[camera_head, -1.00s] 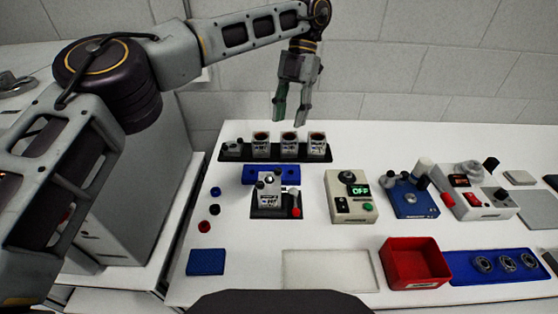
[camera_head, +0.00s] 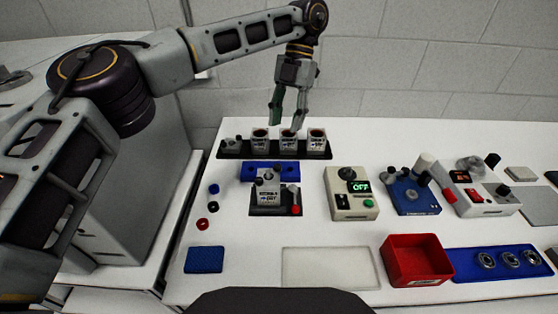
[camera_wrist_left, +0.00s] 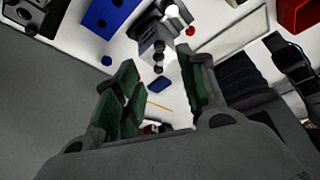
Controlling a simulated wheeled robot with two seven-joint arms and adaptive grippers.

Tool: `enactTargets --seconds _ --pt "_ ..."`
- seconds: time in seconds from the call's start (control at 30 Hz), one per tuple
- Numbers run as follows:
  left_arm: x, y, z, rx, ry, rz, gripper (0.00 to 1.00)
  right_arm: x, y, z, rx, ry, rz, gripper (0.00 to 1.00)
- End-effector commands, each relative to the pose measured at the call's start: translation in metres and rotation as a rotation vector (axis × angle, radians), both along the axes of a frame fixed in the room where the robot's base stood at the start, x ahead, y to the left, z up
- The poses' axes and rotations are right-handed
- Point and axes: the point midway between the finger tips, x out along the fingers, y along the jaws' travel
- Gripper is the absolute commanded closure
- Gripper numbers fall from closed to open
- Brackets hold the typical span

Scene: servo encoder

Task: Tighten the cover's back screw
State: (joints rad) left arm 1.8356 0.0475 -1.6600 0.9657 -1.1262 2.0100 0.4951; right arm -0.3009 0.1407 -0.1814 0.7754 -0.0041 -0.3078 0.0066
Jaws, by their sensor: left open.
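A small grey-white unit with a printed label (camera_head: 268,191) sits in a dark fixture (camera_head: 263,211) near the middle of the table. Small dark round parts show on its top; I cannot tell which is the cover's back screw. My left gripper (camera_head: 284,128) is open and empty, pointing down above the back row of units, behind and above the fixture. In the left wrist view its green-padded fingers (camera_wrist_left: 165,78) are spread, with the unit (camera_wrist_left: 150,32) beyond them near the top. My right gripper is not in view.
A black rack (camera_head: 228,153) with several units stands behind a blue block (camera_head: 250,172). A beige OFF-display box (camera_head: 341,210), a blue device (camera_head: 408,196) and a red bin (camera_head: 392,273) stand right. A blue mat (camera_head: 205,260) lies front left. A pale pad (camera_head: 328,268) is clear.

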Motion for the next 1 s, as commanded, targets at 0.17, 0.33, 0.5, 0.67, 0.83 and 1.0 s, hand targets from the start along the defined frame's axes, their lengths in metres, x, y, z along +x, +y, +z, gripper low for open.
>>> enactTargets --seconds 0.17,0.33,0.5,0.67,0.83,1.0 --pt "-0.006 0.004 -0.017 0.000 0.003 -0.001 0.59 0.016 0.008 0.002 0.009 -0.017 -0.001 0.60" --pt "-0.011 0.006 -0.031 0.000 0.000 0.001 0.59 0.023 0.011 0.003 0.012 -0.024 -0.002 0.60" --pt "-0.017 0.009 -0.047 0.000 0.001 0.000 0.59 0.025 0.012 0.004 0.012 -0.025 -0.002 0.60" --pt "-0.023 0.012 -0.063 0.000 0.000 0.001 0.59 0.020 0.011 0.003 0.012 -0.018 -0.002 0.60" --pt "-0.030 0.016 -0.081 0.000 0.001 0.000 0.59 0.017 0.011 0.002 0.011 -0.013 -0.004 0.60" --pt "-0.035 0.018 -0.095 0.000 0.000 0.001 0.59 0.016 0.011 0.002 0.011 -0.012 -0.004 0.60"
